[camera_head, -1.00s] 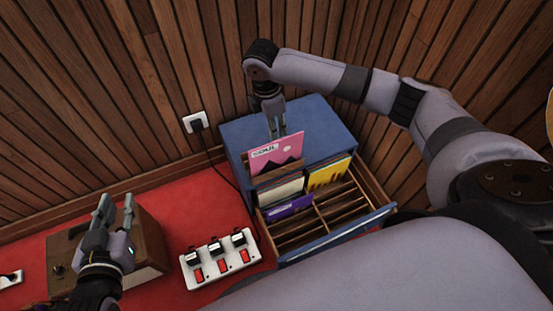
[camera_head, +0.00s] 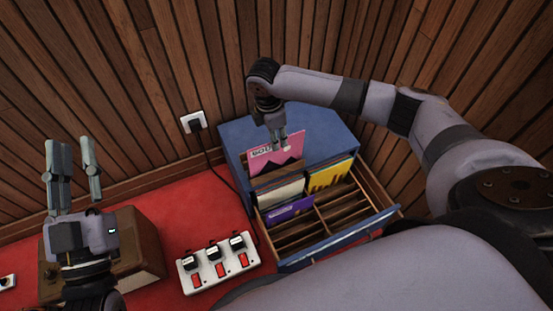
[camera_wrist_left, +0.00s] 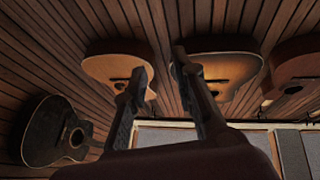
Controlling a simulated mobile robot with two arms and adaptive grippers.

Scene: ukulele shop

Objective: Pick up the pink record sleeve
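The pink record sleeve (camera_head: 290,157) stands upright in the back left of the blue record drawer, its lower part hidden by a wooden divider. My right gripper (camera_head: 279,146) points down at the sleeve's top edge from above. Its two fingers overlap the sleeve in the head view, with a narrow gap between them. Whether one finger is behind the sleeve is hard to see. My left gripper (camera_head: 74,160) is raised at the left with its fingers apart and nothing between them. Its fingers also show in the left wrist view (camera_wrist_left: 160,80).
Yellow (camera_head: 330,176), white (camera_head: 280,192) and purple (camera_head: 289,210) sleeves stand near the pink one in the blue drawer unit (camera_head: 340,240). A white power strip (camera_head: 217,262) and a brown box (camera_head: 138,240) sit on the red surface. Guitars (camera_wrist_left: 228,70) hang on the wooden wall.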

